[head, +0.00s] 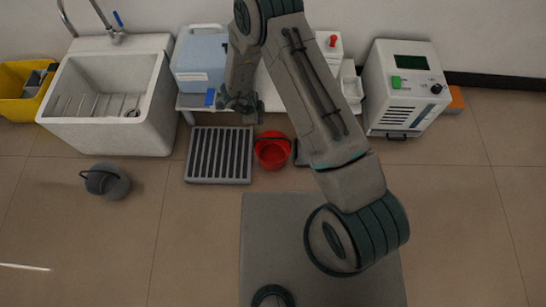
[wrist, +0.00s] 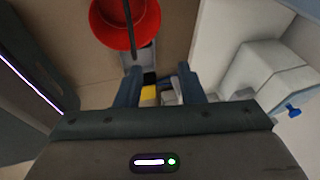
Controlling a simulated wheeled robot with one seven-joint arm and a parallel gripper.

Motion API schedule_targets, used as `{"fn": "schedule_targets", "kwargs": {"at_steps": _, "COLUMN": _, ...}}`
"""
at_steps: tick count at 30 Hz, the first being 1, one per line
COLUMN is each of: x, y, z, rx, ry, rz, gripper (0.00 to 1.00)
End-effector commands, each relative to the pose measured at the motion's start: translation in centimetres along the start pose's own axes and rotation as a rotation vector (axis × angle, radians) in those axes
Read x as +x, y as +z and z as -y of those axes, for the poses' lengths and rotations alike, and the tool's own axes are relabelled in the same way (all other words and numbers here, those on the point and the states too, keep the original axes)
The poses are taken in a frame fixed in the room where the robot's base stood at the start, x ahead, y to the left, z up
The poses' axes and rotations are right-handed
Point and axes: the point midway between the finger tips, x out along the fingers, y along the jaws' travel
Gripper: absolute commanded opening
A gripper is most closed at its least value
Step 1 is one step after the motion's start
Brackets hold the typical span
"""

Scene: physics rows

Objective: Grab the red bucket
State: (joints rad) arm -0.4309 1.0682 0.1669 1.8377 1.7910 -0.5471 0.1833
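The red bucket (head: 271,154) stands on the tiled floor beside a grey slatted grate, and its dark handle lies across its top. In the wrist view the bucket (wrist: 108,30) is at the upper left, beyond my fingertips, with the handle running down across it. My gripper (head: 240,104) is above and to the left of the bucket in the head view, near the front of the low table. In the wrist view my gripper (wrist: 159,80) has its two fingers apart with nothing held between them. The gripper appears apart from the bucket.
The slatted grate (head: 219,154) lies left of the bucket. A white sink (head: 105,110), blue container (head: 201,60) and white machine (head: 403,85) line the wall. A grey bucket (head: 105,182) stands at left, a yellow bin (head: 12,85) farther left. Open floor lies at right.

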Motion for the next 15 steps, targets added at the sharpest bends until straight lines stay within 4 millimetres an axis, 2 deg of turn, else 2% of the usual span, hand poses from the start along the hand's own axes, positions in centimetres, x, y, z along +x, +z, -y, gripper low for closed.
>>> {"fn": "schedule_targets", "kwargs": {"at_steps": 1, "x": 2.0, "y": 0.5, "z": -1.6, "rx": 0.017, "ry": 0.029, "rz": -0.031, "gripper": 0.35}}
{"fn": "schedule_targets", "kwargs": {"at_steps": 6, "x": 4.3, "y": 0.7, "z": -4.3, "rx": 0.055, "ry": 0.082, "rz": -0.097, "gripper": 0.35}}
{"fn": "schedule_targets", "kwargs": {"at_steps": 11, "x": 6.7, "y": 0.5, "z": -5.0, "rx": 0.063, "ry": 0.093, "rz": -0.110, "gripper": 0.35}}
{"fn": "schedule_targets", "kwargs": {"at_steps": 15, "x": 9.6, "y": 0.2, "z": -5.2, "rx": 0.062, "ry": 0.092, "rz": -0.109, "gripper": 0.35}}
